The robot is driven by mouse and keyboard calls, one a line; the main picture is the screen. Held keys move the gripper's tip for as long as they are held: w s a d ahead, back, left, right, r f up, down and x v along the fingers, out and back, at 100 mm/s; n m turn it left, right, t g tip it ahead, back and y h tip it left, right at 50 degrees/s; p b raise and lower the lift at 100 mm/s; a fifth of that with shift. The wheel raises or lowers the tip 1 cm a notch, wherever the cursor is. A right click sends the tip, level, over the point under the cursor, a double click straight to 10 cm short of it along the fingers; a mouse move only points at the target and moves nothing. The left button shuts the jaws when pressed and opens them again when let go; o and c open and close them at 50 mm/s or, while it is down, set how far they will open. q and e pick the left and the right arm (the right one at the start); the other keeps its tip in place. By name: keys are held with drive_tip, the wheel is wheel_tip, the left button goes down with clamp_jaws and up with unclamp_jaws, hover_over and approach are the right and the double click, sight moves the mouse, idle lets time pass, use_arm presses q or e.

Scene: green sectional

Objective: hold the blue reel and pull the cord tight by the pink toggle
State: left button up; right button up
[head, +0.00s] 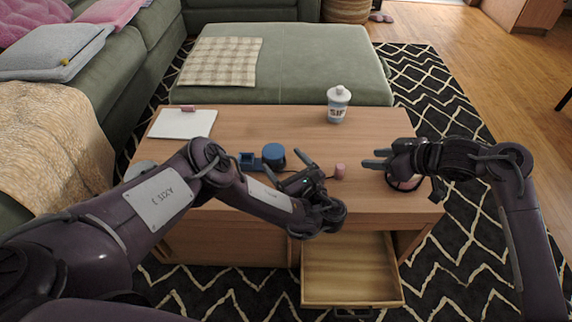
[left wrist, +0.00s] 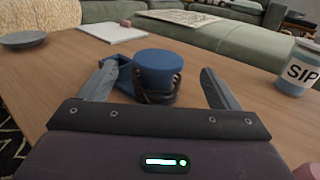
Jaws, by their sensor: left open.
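The blue reel (head: 274,155) stands upright on the wooden table, attached to a blue holder (head: 247,160) on its left. In the left wrist view the reel (left wrist: 159,70) has dark cord wound low around it. My left gripper (head: 286,164) is open, its fingers on either side of the reel but apart from it. The pink toggle (head: 340,171) lies on the table right of my left gripper; the cord between is mostly hidden. My right gripper (head: 370,158) points left toward the toggle, its fingers apart and empty, a short gap to the toggle's right.
A cup marked SIP (head: 338,104) stands at the table's back right. A white notebook (head: 183,123) lies at the back left. A grey plate (left wrist: 22,39) shows in the left wrist view. An open drawer (head: 350,285) juts from the table's front. The table's back middle is clear.

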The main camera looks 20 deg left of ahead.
sight(268, 145)
use_arm(q)
drive_tip(key=shift+a+f, duration=0.15)
drive_tip(key=shift+a, duration=0.1)
drive_tip(key=shift+x, duration=3.55)
drive_tip(key=shift+f, duration=0.1)
drive_tip(key=c, duration=1.1)
